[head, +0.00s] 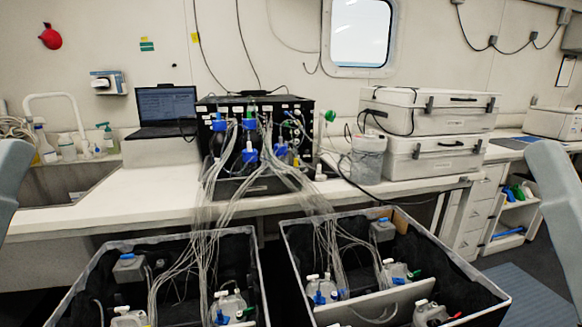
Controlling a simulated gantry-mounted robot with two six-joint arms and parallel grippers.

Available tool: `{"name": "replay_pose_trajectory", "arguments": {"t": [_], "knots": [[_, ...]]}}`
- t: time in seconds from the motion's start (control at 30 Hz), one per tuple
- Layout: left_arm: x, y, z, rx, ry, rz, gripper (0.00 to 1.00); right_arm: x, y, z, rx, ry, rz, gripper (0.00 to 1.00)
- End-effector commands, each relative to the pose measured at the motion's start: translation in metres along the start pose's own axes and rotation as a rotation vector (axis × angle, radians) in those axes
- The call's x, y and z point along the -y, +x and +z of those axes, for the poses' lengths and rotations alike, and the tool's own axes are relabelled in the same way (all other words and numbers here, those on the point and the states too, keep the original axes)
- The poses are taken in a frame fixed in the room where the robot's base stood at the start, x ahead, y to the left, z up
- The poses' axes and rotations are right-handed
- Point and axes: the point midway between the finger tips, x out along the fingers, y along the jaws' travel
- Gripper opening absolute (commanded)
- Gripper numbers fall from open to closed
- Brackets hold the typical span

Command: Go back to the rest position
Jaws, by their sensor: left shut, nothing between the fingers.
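Neither of my grippers shows in the head view. Only a pale grey-blue link of my left arm enters at the left edge, and a similar link of my right arm at the right edge. Their ends and fingers are outside the picture. Both visible links are clear of the counter and the crates.
Two open black-lined crates (182,234) and (462,264) stand in front, holding bottles and tubing. Tubes run up to a black rack (300,104) on the white counter (120,212). A laptop (166,106), a clear jug (368,160) and stacked white cases (430,128) stand there.

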Motion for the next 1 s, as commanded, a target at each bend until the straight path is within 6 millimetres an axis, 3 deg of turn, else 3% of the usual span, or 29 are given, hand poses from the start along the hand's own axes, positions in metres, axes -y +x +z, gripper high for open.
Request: {"name": "replay_pose_trajectory", "arguments": {"t": [0.03, 0.27, 0.6, 0.8, 1.0], "knots": [[0.0, 0.025, -0.023, 0.0, 0.001, 0.0, 0.0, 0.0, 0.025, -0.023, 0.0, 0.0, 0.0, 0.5], [0.0, 0.094, -0.085, 0.001, 0.002, 0.001, 0.0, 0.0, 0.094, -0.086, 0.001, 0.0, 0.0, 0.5], [0.001, 0.214, -0.196, 0.002, 0.003, 0.001, 0.0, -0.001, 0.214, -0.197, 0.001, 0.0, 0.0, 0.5], [0.001, 0.251, -0.229, 0.003, 0.003, 0.001, 0.0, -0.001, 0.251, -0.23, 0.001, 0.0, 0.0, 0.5], [0.001, 0.252, -0.23, 0.003, 0.003, 0.001, 0.0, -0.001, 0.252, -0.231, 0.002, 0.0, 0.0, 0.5]]}}
